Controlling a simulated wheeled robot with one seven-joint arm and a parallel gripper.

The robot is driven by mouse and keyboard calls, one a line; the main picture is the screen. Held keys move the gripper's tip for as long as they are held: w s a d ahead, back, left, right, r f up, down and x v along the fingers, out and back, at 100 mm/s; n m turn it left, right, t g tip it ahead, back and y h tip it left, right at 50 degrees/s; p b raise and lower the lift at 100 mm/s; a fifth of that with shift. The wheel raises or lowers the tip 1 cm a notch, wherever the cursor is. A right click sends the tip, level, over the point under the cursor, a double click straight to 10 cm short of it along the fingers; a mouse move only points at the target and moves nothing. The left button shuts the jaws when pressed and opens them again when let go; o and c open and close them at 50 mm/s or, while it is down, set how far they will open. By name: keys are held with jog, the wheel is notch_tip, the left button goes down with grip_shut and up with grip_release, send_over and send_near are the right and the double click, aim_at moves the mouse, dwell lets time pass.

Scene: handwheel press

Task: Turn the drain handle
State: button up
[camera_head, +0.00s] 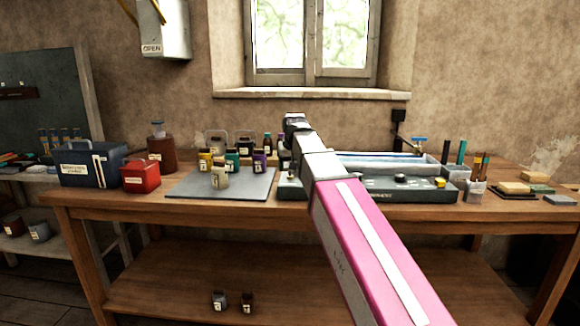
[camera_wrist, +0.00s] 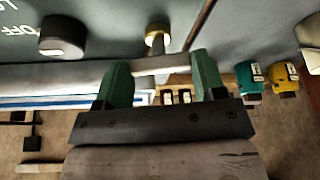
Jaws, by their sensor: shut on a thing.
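The drain handle (camera_wrist: 156,63) appears in the wrist view as a pale bar with a brass-coloured fitting at the end of its stem. My gripper (camera_wrist: 162,75) has two green fingers, one at each side of the bar, and is shut on it. In the head view, my gripper is at the left end of the grey sink unit (camera_head: 400,193), and my pink and white arm hides the handle and most of the grip.
A black knob (camera_wrist: 63,36) sits beside the handle on the grey panel. A grey mat (camera_head: 190,190) with several labelled jars lies to the left on the wooden workbench (camera_head: 150,211). A blue-topped tap (camera_head: 419,141) stands at the sink's right. A red box (camera_head: 140,177) stands further left.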

jog(key=n+y, duration=0.1)
jog(key=n, duration=0.2)
jog(key=shift+w+d+n+g, duration=0.1)
jog(key=shift+n+g, duration=0.2)
jog(key=shift+n, duration=0.1)
jog(key=n+y, duration=0.1)
jog(key=n, duration=0.2)
jog(key=shift+w+d+g, duration=0.1)
jog(key=shift+g, duration=0.3)
jog(key=n+g+y, duration=0.1)
jog(key=n, duration=0.3)
jog(key=shift+w, duration=0.1)
jog(key=shift+d+n+g, duration=0.1)
jog(key=shift+n+g, duration=0.7)
jog(key=shift+n, duration=1.1)
jog(key=o, duration=0.9)
jog(key=shift+y, duration=0.3)
jog(key=v, duration=1)
jog(key=shift+d+r, duration=0.1)
jog(key=shift+r, duration=0.3)
